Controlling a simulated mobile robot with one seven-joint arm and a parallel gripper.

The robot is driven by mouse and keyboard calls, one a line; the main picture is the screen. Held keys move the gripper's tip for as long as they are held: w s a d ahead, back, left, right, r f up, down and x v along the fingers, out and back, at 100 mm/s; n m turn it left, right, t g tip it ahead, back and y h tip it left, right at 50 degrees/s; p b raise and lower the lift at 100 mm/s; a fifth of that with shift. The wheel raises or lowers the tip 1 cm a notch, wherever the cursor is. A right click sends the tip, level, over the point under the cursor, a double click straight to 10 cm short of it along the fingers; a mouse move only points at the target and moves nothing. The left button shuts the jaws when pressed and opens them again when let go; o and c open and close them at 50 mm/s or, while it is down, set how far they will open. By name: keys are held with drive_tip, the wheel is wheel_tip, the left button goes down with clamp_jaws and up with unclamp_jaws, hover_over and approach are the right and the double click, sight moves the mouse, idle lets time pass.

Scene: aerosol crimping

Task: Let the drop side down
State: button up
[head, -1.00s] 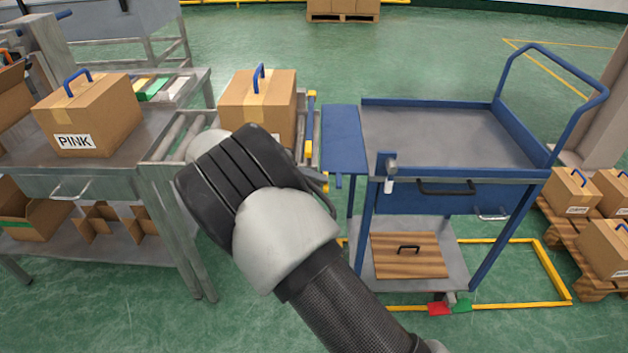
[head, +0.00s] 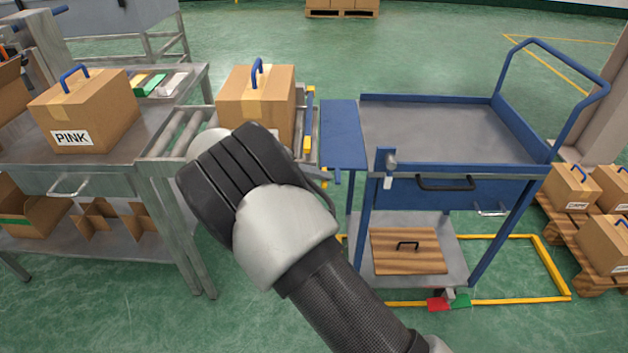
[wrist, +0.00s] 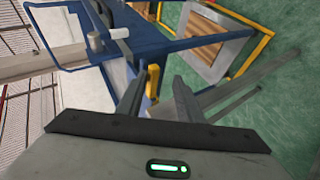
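A blue cart (head: 440,135) with a grey tray top stands right of centre. Its blue side panel (head: 342,135) spreads outward from the tray's left edge, seemingly near level; its exact tilt is unclear. A latch with a white tip (head: 388,170) sits at the near left corner and also shows in the wrist view (wrist: 119,33). My gripper (wrist: 158,95) is open, its fingers apart, with a yellow piece (wrist: 153,80) showing between or beyond the tips; contact cannot be told. In the head view my wrist hides the fingers, left of the cart.
A roller table (head: 180,130) with a carton (head: 257,95) stands left of the cart, yellow parts (head: 310,100) at its edge. A PINK carton (head: 85,110) sits farther left. A wooden board (head: 408,252) lies on the cart's lower shelf. Cartons on a pallet (head: 590,265) stand right.

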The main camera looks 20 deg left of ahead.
drive_tip(key=shift+s+a, duration=0.1)
drive_tip(key=shift+a, duration=0.2)
drive_tip(key=p+v, duration=0.3)
drive_tip(key=v, duration=1.4)
drive_tip(key=shift+s+r, duration=0.15)
